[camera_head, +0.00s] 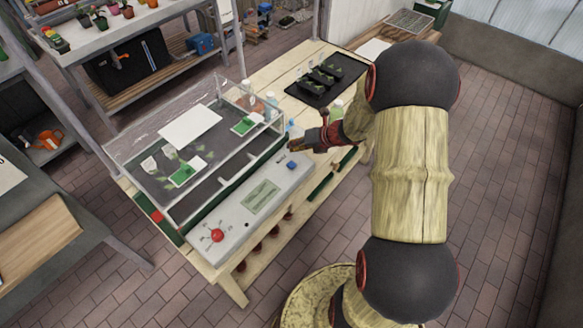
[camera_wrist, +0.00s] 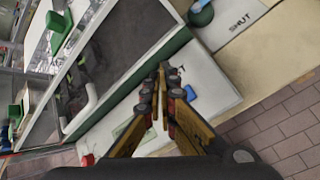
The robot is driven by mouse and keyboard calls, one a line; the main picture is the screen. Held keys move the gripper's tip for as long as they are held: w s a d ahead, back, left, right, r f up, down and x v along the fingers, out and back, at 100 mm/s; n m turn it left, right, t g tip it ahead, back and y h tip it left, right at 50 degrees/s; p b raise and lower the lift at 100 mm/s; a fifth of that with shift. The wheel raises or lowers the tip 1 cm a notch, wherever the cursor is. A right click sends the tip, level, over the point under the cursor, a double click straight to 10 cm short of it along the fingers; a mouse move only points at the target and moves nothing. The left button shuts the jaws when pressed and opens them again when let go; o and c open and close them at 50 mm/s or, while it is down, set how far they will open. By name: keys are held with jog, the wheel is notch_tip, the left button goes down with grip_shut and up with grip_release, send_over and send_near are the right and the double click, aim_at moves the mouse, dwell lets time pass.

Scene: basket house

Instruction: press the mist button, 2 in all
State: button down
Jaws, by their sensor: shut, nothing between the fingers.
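The blue mist button (camera_head: 291,164) sits near the far right end of the pale control panel (camera_head: 232,222), beside a small label that is too small to read surely. It also shows in the wrist view (camera_wrist: 191,93), just right of my fingers and partly hidden by one. My gripper (camera_head: 293,146) is shut and empty, with its tips close to the button on its far side in the head view. In the wrist view my gripper (camera_wrist: 163,68) points past the button's left side. I cannot tell its height above the panel; no contact with the button shows.
A red knob (camera_head: 217,235) and a greenish plate (camera_head: 261,197) are on the same panel. A clear-walled tray case (camera_head: 215,165) stands behind it. A green knob (camera_wrist: 201,13) lies beyond, by a "SHUT" label. Small bottles (camera_head: 271,100) and a black tray (camera_head: 328,80) stand farther back.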

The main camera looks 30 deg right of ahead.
aim_at(293, 163)
jog(key=shift+f+b, duration=2)
jog(key=shift+f, duration=0.85)
jog(key=shift+f, duration=0.15)
jog(key=shift+f, duration=0.25)
jog(key=shift+f+b, duration=0.5)
jog(key=shift+r+p, duration=0.9)
jog(key=shift+r, duration=0.1)
notch_tip(293, 163, up, 5)
jog(key=p, duration=0.4)
jog(key=shift+p, duration=0.4)
